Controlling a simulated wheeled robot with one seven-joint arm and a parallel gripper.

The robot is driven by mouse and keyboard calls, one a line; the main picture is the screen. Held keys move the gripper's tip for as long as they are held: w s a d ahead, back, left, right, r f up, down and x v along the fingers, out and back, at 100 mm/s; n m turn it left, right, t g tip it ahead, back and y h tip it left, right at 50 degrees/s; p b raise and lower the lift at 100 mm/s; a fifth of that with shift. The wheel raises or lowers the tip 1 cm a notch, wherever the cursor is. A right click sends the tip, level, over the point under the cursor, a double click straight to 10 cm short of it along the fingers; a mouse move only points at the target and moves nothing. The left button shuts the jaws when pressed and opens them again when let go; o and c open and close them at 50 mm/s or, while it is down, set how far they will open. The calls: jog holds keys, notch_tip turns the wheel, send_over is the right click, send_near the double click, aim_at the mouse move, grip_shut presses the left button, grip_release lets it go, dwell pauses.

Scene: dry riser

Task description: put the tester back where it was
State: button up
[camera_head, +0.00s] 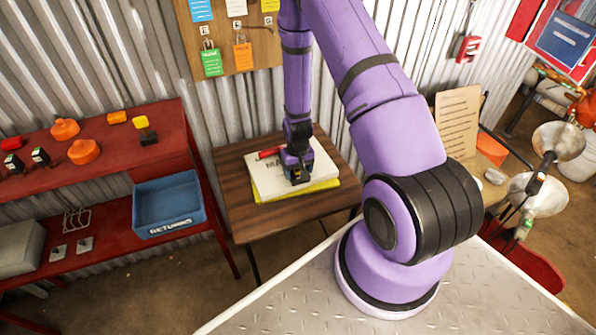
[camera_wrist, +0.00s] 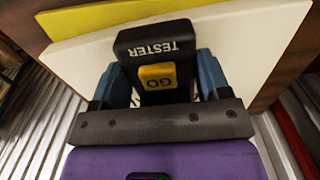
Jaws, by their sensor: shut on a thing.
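The tester (camera_wrist: 156,50) is a black block with a yellow GO button, seen in the wrist view. My gripper (camera_wrist: 157,88) is shut on it, with a blue finger on each side. In the head view my gripper (camera_head: 297,172) is over the small brown wooden table (camera_head: 245,215). Directly below it is a white book or manual (camera_head: 322,172) lying on a yellow one (camera_head: 325,186). I cannot tell whether the tester touches the white cover. The gripper and arm largely hide the tester in the head view.
A red bench (camera_head: 110,165) at left holds orange and red parts and a black block with a yellow top (camera_head: 146,131). A blue RETURNS bin (camera_head: 168,205) sits on its lower shelf. A tag board (camera_head: 235,45) hangs behind. Lamps (camera_head: 558,140) stand at right.

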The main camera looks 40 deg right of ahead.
jog(key=shift+f, duration=0.25)
jog(key=o, duration=1.2)
jog(key=shift+c, duration=0.2)
